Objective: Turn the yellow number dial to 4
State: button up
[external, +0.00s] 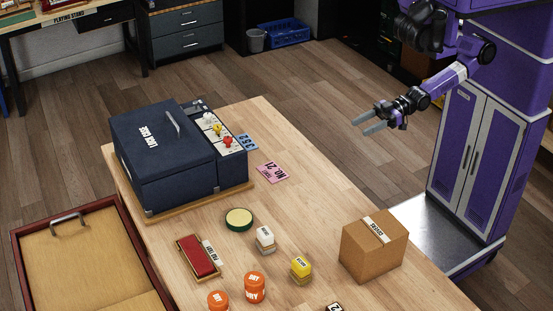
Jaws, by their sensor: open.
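The yellow number dial (217,130) sits on a light panel (224,132) along the right side of a dark blue box (165,148) on the table. A red dial (228,142) and a white dial (208,119) are on the same panel, on either side of the yellow one. The number that the yellow dial points to is too small to read. My gripper (370,124) is open and empty, to the right of the box and beyond the table's right edge. It is well apart from the dial.
A cardboard box (374,246) stands at the table's right edge. A green-rimmed round tin (239,219), a red pad (199,256), several small stamps and orange jars (254,288) stand in front. Pink (273,173) and blue cards lie beside the blue box. Table beyond the pink card is clear.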

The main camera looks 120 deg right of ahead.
jog(key=w+d+r+m+p, duration=0.1)
jog(key=w+d+r, duration=0.3)
jog(key=w, duration=1.1)
jog(key=w+d+r+m+h, duration=0.15)
jog(key=w+d+r, duration=0.25)
jog(key=w, duration=1.1)
jog(key=w+d+r+m+p, duration=0.1)
jog(key=w+d+r, duration=0.3)
jog(key=w, duration=1.2)
jog(key=w+d+r+g, duration=0.2)
jog(key=w+d, duration=0.2)
jog(key=d, duration=0.2)
jog(key=m+g, duration=0.5)
jog(key=g, duration=0.6)
send_near(218, 126)
jog(key=f, duration=0.1)
jog(key=shift+h, duration=0.45)
jog(key=x, duration=0.3)
jog(key=p+x, duration=0.1)
jog(key=x, duration=0.3)
jog(key=shift+w+a+f, duration=0.15)
jog(key=shift+f, duration=0.15)
